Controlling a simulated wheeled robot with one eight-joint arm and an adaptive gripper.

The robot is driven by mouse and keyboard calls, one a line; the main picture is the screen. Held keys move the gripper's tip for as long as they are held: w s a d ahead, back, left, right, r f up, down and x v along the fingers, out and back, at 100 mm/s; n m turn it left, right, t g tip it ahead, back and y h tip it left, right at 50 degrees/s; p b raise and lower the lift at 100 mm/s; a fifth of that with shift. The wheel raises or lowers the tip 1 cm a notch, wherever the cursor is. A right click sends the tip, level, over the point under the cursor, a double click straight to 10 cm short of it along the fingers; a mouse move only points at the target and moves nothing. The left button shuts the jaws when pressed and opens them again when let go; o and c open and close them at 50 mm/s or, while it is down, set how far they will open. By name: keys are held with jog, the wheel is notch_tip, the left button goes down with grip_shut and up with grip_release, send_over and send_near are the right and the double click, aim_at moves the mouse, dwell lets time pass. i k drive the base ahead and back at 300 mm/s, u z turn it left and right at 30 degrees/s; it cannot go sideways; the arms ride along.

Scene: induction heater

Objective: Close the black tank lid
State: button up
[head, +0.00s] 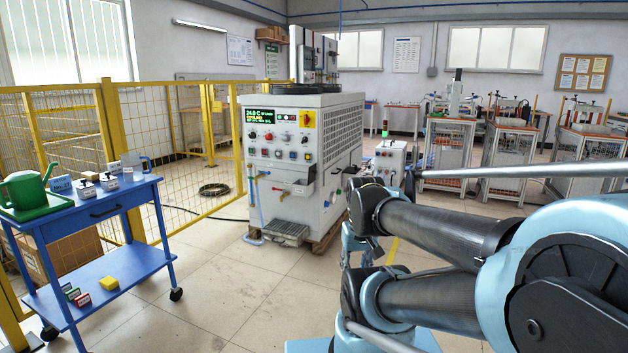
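The induction heater (290,150) is a large white cabinet with a lit display and buttons, standing in the middle of the head view. A flat black part (282,89) lies on its top at the front left. I cannot tell whether this is the tank lid or the rim of the tank, nor how far any lid stands open. Tall upright white and dark units (312,55) rise behind it. My arm fills the right side of the view, apart from the heater in the picture. My gripper cannot be made out.
A blue cart (110,205) with a green watering can (27,190) stands at the left by yellow mesh fencing (190,130). A small white box unit (390,160) stands right of the heater. Floor (215,300) in front is clear, except a metal grate (286,232) at the heater's base.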

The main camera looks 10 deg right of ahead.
aim_at(313, 171)
jog(key=z, duration=0.05)
jog(key=i, duration=1)
jog(key=k, duration=0.4)
jog(key=z, duration=0.6)
jog(key=i, duration=1.4)
jog(key=u, duration=0.35)
